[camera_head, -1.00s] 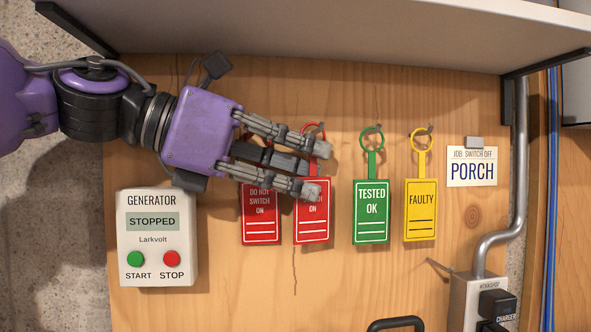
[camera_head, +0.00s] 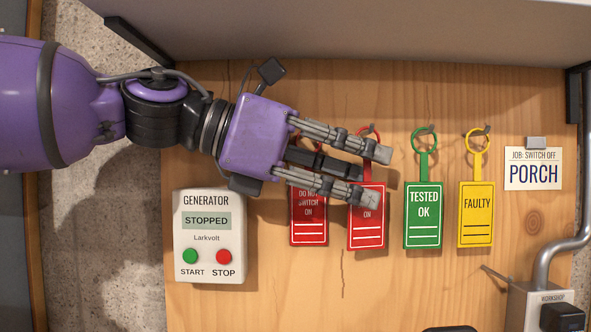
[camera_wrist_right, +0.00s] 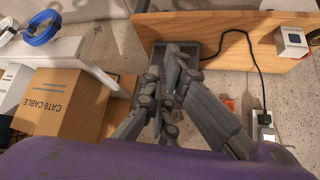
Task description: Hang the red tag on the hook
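Two red tags hang side by side on the wooden panel in the head view: the left one (camera_head: 309,227) reads "DO NOT SWITCH ON", the right one (camera_head: 367,232) is partly covered by my fingers. My left gripper (camera_head: 374,176) reaches in from the left, its fingers apart across the upper part and ring of the right red tag. It looks open; contact with the tag cannot be told. A thin grey hook (camera_head: 495,272) sticks out bare at lower right, above the workshop socket. My right gripper (camera_wrist_right: 170,85) shows in the right wrist view, fingers spread and empty.
A green tag (camera_head: 423,230) and yellow tag (camera_head: 476,228) hang right of the red ones. A "PORCH" card (camera_head: 534,175), generator box (camera_head: 209,262) and socket box (camera_head: 518,312) flank them. A shelf (camera_head: 350,30) overhangs. A cardboard box (camera_wrist_right: 62,105) stands left of my right gripper.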

